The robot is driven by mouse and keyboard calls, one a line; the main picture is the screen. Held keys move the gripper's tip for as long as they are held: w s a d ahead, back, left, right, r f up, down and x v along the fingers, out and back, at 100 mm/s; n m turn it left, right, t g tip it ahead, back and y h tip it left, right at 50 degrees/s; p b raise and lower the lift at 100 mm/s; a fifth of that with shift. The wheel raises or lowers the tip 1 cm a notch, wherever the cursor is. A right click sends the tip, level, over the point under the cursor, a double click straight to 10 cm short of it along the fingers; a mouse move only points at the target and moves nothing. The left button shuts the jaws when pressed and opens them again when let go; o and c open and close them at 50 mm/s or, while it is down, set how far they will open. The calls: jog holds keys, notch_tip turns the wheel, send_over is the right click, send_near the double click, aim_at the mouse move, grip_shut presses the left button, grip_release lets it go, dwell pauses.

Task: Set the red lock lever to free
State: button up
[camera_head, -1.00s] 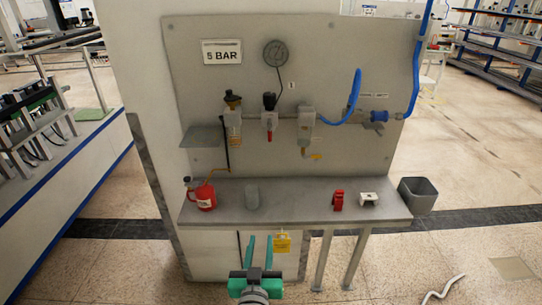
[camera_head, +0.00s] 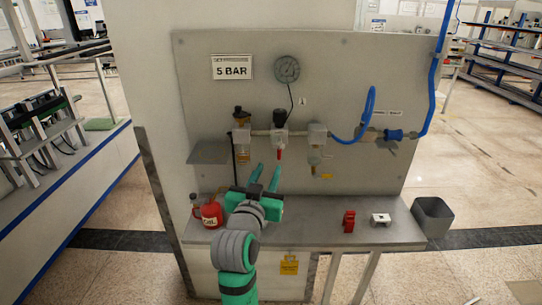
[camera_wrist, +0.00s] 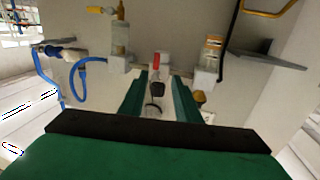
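The red lock lever (camera_head: 280,154) hangs straight down below the middle unit on the panel's air line. That unit has a black knob (camera_head: 280,117) on top. In the wrist view, which shows the panel upside down, the red lever (camera_wrist: 156,60) appears just beyond my fingertips, with the black knob (camera_wrist: 157,88) seen between the fingers. My gripper (camera_head: 267,167) is open and empty. In the head view it is below and slightly left of the lever, above the bench. The fingers appear apart from the lever; the exact distance is hard to tell.
A filter unit (camera_head: 242,143) and a clear-bowled unit (camera_head: 316,150) flank the middle one. A blue hose (camera_head: 369,110) loops at right. The bench (camera_head: 300,230) holds a red oil can (camera_head: 211,214), a red part (camera_head: 348,221) and a white block (camera_head: 380,219). A small shelf (camera_head: 208,152) juts out left.

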aim_at(279, 153)
jog(key=x, duration=0.5)
jog(key=d+x, duration=0.1)
jog(key=x, duration=0.2)
jog(key=shift+w, duration=0.6)
